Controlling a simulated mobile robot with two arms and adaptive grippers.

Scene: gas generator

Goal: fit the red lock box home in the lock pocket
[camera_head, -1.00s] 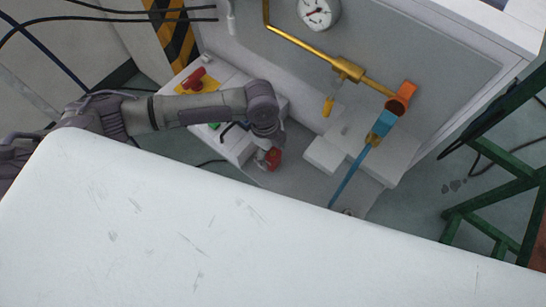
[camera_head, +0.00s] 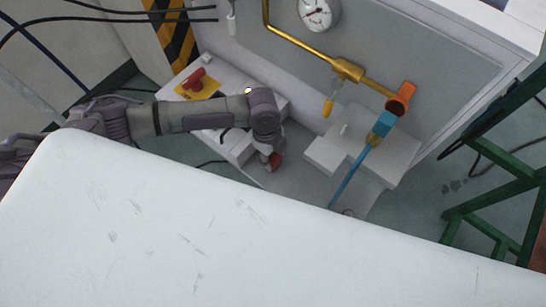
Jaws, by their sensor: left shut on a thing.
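The red lock box (camera_head: 276,160) is a small red block low in the middle of the head view, partly hidden by my gripper. My left gripper (camera_head: 271,160) points down at the end of the left arm and is shut on the red lock box. The box is beside the right end of the white console, over the grey floor plate; I cannot tell whether it touches anything. I cannot make out the lock pocket. My right gripper is not in view.
The white console (camera_head: 236,147) carries a red knob on a yellow plate (camera_head: 197,85). A white block (camera_head: 330,155), a blue rod (camera_head: 350,177) and an orange valve part (camera_head: 401,98) stand to the right. A brass pipe (camera_head: 300,45) and gauge (camera_head: 319,12) are behind. A large white surface (camera_head: 150,230) fills the front.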

